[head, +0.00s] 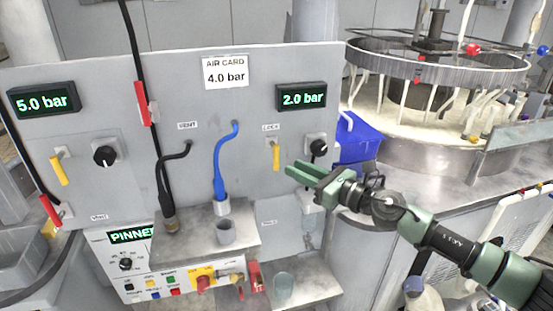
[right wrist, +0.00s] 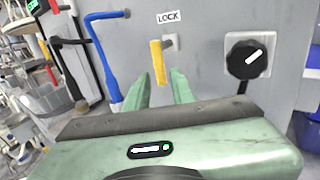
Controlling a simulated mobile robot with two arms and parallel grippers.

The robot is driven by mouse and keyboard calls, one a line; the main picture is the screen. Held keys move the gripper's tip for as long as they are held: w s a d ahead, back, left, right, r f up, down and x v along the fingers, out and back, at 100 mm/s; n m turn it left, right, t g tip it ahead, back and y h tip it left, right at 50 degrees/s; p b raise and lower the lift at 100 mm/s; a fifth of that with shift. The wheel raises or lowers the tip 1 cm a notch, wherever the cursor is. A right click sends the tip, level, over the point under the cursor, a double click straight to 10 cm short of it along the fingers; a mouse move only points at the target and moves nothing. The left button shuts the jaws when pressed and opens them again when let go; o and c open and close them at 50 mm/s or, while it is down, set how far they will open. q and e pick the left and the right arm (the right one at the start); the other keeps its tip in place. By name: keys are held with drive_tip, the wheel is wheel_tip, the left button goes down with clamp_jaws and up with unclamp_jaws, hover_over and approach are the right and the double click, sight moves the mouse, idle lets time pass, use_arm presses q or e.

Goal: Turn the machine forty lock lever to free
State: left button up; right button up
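The lock lever (head: 276,157) is a yellow handle under a LOCK label on the right half of the grey panel, and it hangs pointing down. In the right wrist view the yellow lever (right wrist: 157,62) stands just beyond the fingertips, in line with the gap between them. My right gripper (head: 292,172) is green and sits in front of the panel, just below and right of the lever. In the right wrist view its two fingers (right wrist: 162,82) are apart with nothing between them. I cannot tell that either finger touches the lever. My left gripper is not in view.
A black knob (head: 318,147) is close right of the lever, also seen in the wrist view (right wrist: 246,59). A blue hose (head: 221,165) hangs to the left. A metal shelf (head: 190,246) juts out below. Another yellow lever (head: 59,170) is at far left.

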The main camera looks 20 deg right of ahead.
sight(278, 161)
drive_tip(key=shift+w+a+r, duration=0.2)
drive_tip(key=shift+w+a, duration=0.1)
drive_tip(key=p+x, duration=0.1)
drive_tip(key=x, duration=0.2)
drive_tip(key=p+x, duration=0.1)
drive_tip(key=x, duration=0.2)
drive_tip(key=shift+w+a+f, duration=0.2)
drive_tip(key=shift+w, duration=0.15)
clamp_jaws()
